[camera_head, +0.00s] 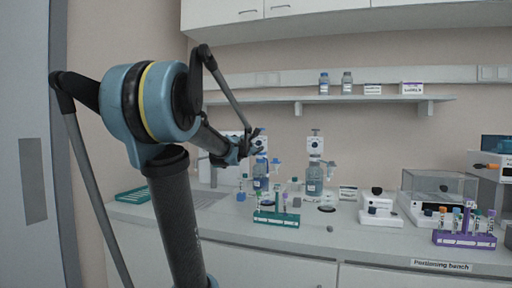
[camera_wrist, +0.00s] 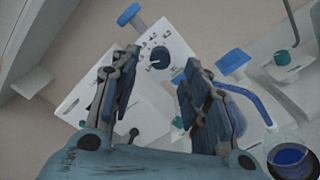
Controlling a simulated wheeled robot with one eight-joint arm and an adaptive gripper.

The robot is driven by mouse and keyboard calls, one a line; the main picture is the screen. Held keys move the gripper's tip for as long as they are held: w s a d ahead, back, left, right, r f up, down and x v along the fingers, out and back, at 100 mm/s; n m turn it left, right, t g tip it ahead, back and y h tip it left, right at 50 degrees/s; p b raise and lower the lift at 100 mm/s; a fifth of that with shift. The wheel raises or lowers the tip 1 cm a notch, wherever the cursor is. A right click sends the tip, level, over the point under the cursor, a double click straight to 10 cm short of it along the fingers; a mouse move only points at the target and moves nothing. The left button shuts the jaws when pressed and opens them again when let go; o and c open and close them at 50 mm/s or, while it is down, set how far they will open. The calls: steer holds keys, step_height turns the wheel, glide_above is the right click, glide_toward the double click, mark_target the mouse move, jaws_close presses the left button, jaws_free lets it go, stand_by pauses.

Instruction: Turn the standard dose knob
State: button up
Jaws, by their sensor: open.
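In the wrist view, a dark blue round knob (camera_wrist: 159,58) with a pale pointer line sits on a white dispenser face (camera_wrist: 178,47) with small printed marks. My gripper (camera_wrist: 160,66) is open, with one finger on each side of the knob in the picture; no contact shows. In the head view, my gripper (camera_head: 249,146) is at the top of the left dispenser bottle (camera_head: 261,178) and partly hides its head. A second dispenser bottle (camera_head: 314,180) with a white head (camera_head: 315,146) stands to the right. I cannot read which knob is the standard dose one.
A green tube rack (camera_head: 276,218) stands in front of the bottles. A purple tube rack (camera_head: 464,240) is at the right end of the bench. A wall shelf (camera_head: 330,99) runs above. A blue spout (camera_wrist: 233,62) is close to my right finger in the wrist view.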

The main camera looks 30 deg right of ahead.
mark_target(258, 143)
steer(key=shift+x, duration=2.25)
steer(key=shift+c, duration=0.2)
jaws_close()
